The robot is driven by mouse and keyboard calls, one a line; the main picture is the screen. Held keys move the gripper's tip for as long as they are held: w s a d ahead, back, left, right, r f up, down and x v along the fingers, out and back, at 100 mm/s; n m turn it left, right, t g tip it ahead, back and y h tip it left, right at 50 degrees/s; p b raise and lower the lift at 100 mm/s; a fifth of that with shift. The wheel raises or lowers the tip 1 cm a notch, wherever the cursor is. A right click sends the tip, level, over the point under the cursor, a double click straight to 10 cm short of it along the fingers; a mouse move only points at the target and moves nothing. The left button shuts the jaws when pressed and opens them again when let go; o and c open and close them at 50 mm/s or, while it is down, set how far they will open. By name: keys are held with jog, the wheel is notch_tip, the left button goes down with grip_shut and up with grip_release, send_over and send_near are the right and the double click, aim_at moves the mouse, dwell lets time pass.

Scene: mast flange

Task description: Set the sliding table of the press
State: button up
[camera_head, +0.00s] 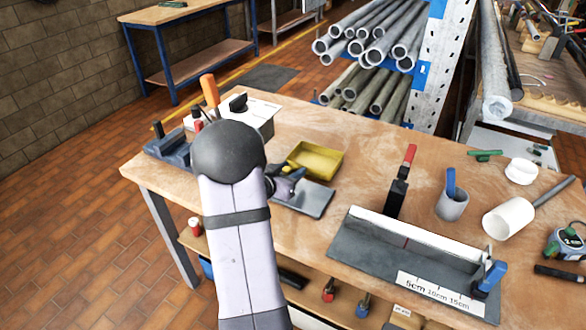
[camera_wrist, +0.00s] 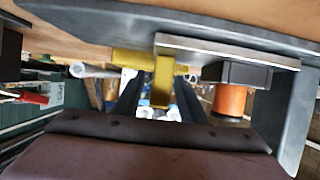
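My gripper (camera_head: 287,186) is over the bench, beside a flat grey plate (camera_head: 312,203) and near a yellow tray (camera_head: 317,160). In the wrist view its two dark fingers (camera_wrist: 160,98) stand apart. A yellow T-shaped piece (camera_wrist: 162,75) appears between them, with gaps on both sides; I see no clear contact. Close to it are a grey metal plate (camera_wrist: 215,50) and an orange cylinder (camera_wrist: 230,101) under a dark block. I cannot tell for certain which part is the press's sliding table. My arm hides part of the bench in the head view.
A white box (camera_head: 255,112) and a dark blue-grey device (camera_head: 168,150) stand at the bench's left end. A black clamp with a red handle (camera_head: 399,185), a grey cup (camera_head: 452,203), a white cylinder (camera_head: 508,217) and a marked angle fixture (camera_head: 385,262) stand to the right.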

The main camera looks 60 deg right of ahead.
jog(key=shift+x, duration=0.8)
grip_shut()
jog(key=s+b, duration=0.3)
jog(key=s, duration=0.9)
grip_release()
jog(key=shift+s, duration=0.1)
jog(key=shift+a, duration=0.1)
